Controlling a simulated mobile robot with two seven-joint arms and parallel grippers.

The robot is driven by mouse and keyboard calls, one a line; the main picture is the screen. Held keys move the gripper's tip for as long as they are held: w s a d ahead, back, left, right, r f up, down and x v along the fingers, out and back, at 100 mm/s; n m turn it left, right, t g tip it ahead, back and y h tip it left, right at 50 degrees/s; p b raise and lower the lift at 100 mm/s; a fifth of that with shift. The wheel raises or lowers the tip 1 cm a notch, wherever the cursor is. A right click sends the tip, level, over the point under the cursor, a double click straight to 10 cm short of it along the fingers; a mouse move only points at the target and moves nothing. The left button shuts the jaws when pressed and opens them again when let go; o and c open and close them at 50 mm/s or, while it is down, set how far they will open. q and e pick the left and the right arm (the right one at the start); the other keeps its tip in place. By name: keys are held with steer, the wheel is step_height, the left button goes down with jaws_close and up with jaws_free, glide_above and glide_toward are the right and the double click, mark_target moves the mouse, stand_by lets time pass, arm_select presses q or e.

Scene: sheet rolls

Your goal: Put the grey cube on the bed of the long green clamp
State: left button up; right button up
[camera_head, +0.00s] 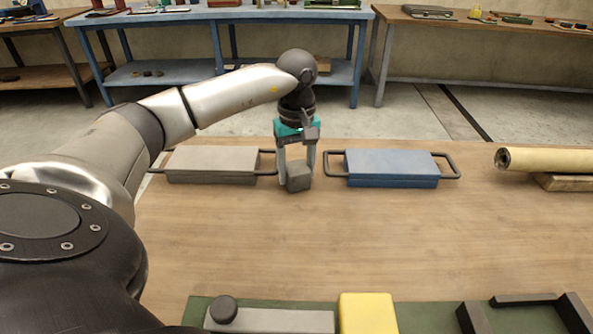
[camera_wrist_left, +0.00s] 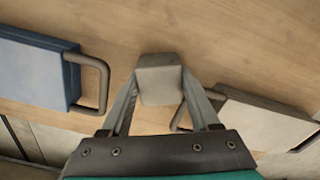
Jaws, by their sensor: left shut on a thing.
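The grey cube (camera_head: 299,179) is between the fingertips of my left gripper (camera_head: 297,168), which is shut on it. The cube hangs or rests between the two boxes; I cannot tell whether it touches the table. It also shows between the fingers in the left wrist view (camera_wrist_left: 159,82). A long green base (camera_head: 196,308) at the table's front edge, cut off by the picture, appears to be the green clamp. It carries a grey bar (camera_head: 275,321) with a dark round knob (camera_head: 223,309), a yellow block (camera_head: 367,313) and dark brackets (camera_head: 472,317). My right gripper is out of view.
A grey box with handles (camera_head: 212,160) stands left of the cube and a blue box with handles (camera_head: 391,163) stands right of it. A pale yellow roll (camera_head: 545,160) lies on a wooden support (camera_head: 562,182) at far right. The middle of the wooden table (camera_head: 400,235) is clear.

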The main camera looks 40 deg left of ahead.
arm_select(q)
steer(key=shift+f, duration=0.15)
steer(key=o, duration=1.4)
steer(key=shift+o, duration=0.3)
